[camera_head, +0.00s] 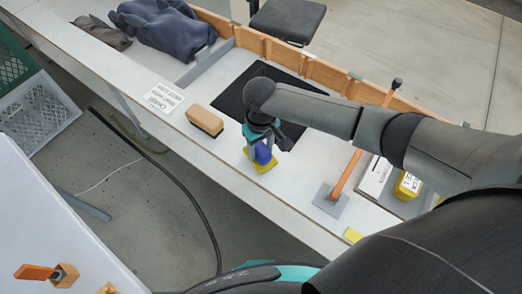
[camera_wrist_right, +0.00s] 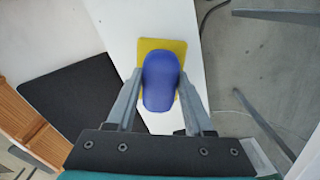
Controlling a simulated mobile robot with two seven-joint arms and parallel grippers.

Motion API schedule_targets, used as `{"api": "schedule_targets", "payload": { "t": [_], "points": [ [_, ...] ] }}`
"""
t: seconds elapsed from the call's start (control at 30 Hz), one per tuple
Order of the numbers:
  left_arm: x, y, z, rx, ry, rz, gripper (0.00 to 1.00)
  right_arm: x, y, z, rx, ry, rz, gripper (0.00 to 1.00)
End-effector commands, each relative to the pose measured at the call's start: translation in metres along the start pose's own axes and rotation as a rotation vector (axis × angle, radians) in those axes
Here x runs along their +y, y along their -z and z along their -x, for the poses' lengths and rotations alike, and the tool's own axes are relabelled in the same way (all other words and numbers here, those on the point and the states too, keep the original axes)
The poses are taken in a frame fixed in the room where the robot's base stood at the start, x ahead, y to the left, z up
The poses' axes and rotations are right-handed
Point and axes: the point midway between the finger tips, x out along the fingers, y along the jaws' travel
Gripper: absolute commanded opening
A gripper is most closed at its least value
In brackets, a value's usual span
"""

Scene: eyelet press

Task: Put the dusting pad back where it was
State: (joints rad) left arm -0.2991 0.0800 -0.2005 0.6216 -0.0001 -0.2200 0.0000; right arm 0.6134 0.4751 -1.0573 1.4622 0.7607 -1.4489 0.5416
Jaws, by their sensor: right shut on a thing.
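The dusting pad (camera_wrist_right: 161,78), a blue rounded piece, is between the fingers of my right gripper (camera_wrist_right: 160,100), which is shut on it. In the head view the blue pad (camera_head: 263,154) shows just below the right gripper (camera_head: 264,138), near the front edge of the white table (camera_head: 225,150). A yellow square (camera_wrist_right: 153,46) shows under and beyond the blue piece in the wrist view. I cannot tell whether the pad touches this square or whether it is part of the pad. My left gripper is not in view.
A wooden-backed brush (camera_head: 205,121) lies left of the pad, beside a printed card (camera_head: 163,98). A black mat (camera_head: 236,97) lies behind. To the right stand an orange-handled tool (camera_head: 345,178) on a grey plate and a yellow container (camera_head: 408,186). A wooden rail (camera_head: 285,55) edges the back.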

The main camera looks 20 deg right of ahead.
Motion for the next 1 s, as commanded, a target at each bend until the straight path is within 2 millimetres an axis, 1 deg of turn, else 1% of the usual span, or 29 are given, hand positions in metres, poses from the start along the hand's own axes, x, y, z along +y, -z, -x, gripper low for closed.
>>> {"api": "schedule_targets", "payload": {
  "t": [0.03, 0.07, 0.43, 0.47, 0.5, 0.7, 0.73, 1.0],
  "points": [
    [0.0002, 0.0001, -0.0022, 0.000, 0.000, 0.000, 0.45, 0.0001, 0.0002, -0.0057, 0.000, 0.000, 0.000, 0.08],
    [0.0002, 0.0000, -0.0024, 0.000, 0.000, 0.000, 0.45, 0.0001, 0.0004, -0.0070, 0.001, 0.000, 0.000, 0.08],
    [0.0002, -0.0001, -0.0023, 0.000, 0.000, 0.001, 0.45, -0.0002, 0.0004, -0.0096, 0.002, 0.000, 0.001, 0.08],
    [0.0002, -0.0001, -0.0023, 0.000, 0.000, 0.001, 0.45, -0.0002, 0.0004, -0.0100, 0.001, 0.000, 0.001, 0.53],
    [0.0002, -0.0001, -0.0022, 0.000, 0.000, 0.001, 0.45, -0.0001, 0.0005, -0.0096, 0.002, 0.000, 0.001, 0.58],
    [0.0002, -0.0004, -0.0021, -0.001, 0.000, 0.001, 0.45, 0.0000, 0.0005, -0.0094, 0.002, 0.000, 0.001, 0.80],
    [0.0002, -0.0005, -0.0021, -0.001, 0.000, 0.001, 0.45, 0.0000, 0.0005, -0.0094, 0.002, 0.000, 0.001, 0.82],
    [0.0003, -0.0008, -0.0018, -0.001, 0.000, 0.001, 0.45, 0.0003, 0.0007, -0.0076, 0.002, 0.000, 0.000, 0.82]
  ]
}}
